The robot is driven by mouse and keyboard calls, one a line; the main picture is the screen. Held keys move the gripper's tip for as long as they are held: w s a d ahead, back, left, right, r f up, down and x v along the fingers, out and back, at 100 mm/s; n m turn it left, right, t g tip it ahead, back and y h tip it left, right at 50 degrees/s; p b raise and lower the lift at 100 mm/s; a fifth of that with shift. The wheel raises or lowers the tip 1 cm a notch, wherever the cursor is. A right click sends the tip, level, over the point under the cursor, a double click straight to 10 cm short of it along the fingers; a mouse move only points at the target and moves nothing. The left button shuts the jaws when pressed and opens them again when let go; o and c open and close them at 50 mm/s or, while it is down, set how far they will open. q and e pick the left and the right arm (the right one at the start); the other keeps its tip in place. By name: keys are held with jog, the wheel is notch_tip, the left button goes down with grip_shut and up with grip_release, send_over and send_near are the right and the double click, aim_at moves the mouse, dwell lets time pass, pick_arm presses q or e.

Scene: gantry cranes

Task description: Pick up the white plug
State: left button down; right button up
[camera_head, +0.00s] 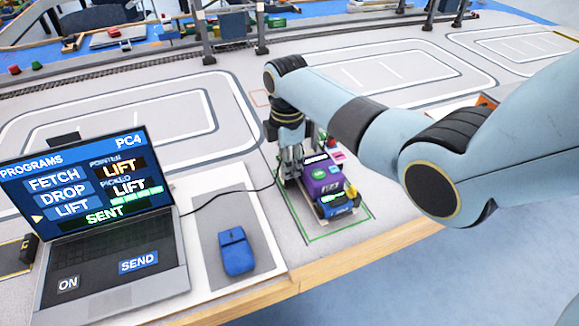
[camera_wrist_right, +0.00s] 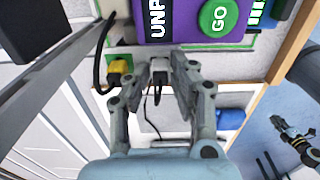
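The white plug (camera_wrist_right: 159,67) is at the side of the purple box (camera_wrist_right: 185,25) in the right wrist view, with a dark cable trailing from it. In the head view my right gripper (camera_head: 291,172) points down at the left side of the purple box (camera_head: 322,180), and the plug is hidden there. Another gripper, apparently my left one (camera_wrist_right: 284,128), shows small at the right edge of the wrist view, over the blue floor; its fingers are too small to judge.
A yellow plug (camera_wrist_right: 119,70) with a black cable sits close to the left of my right gripper's fingers. A laptop (camera_head: 110,262) and a blue mouse (camera_head: 237,251) on a grey pad lie left of the box. The wooden table edge (camera_head: 340,262) is close in front.

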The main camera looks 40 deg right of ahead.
pick_arm(q)
jog(key=shift+s, duration=0.4)
pick_arm(e)
grip_shut()
jog(key=shift+r, duration=0.15)
jog(key=shift+r, duration=0.25)
jog(key=r, duration=0.3)
jog(key=shift+s+r, duration=0.35)
jog(key=shift+r, duration=0.05)
pick_arm(q)
jog(key=shift+r+p, duration=0.6)
jog(key=shift+p, duration=0.05)
pick_arm(e)
jog(key=s+a+r, duration=0.1)
jog(key=s+r, duration=0.5)
jog(key=s, duration=0.5)
jog(key=shift+a+r, duration=0.15)
jog(key=shift+r, duration=0.15)
jog(key=shift+w, duration=0.15)
